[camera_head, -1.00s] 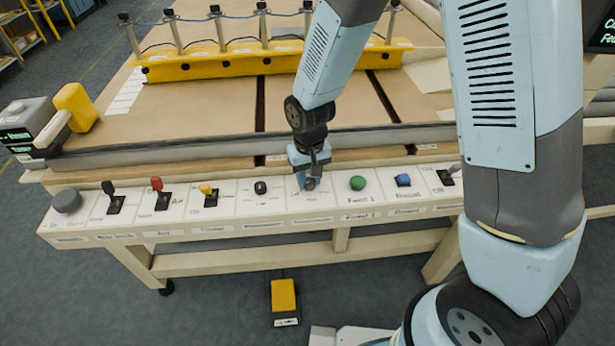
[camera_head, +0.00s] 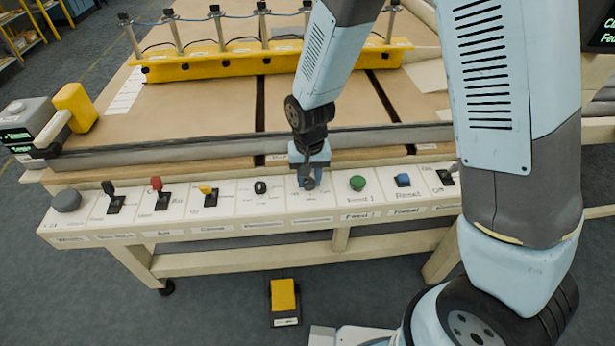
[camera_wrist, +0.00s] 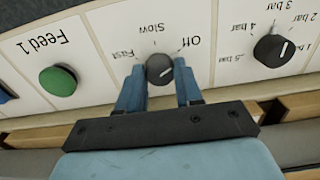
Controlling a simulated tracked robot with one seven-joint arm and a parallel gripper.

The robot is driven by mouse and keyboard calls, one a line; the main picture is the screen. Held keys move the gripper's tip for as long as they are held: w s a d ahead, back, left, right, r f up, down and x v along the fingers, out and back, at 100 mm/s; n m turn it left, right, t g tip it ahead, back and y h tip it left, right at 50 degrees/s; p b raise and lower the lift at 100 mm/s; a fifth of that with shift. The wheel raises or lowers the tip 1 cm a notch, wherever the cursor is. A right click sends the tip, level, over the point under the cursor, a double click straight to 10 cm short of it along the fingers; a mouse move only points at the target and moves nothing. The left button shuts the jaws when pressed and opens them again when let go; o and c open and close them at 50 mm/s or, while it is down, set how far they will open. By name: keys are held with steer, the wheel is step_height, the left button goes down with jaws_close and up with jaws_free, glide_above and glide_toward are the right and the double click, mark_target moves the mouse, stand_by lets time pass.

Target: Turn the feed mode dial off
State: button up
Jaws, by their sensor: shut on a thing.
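The feed mode dial (camera_wrist: 159,69) is a small round dark grey knob on the white panel, with Fast, Slow and Off printed around it. In the wrist view its pale pointer line slants to the upper right, toward the Off side. My gripper (camera_wrist: 160,82) is shut on the dial, with one blue finger on either side of it. In the head view the gripper (camera_head: 309,180) reaches down to the panel, and the dial (camera_head: 309,184) shows between its fingers.
A green Feed 1 button (camera_wrist: 58,80) sits left of the dial and a black pressure knob (camera_wrist: 273,50) right of it in the wrist view. In the head view, several levers and a blue button (camera_head: 403,180) share the panel. The table edge lies just behind it.

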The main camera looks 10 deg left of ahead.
mark_target(310, 180)
steer(key=o, duration=1)
steer(key=shift+r, duration=0.25)
step_height(310, 180, up, 13)
steer(key=shift+r, duration=0.1)
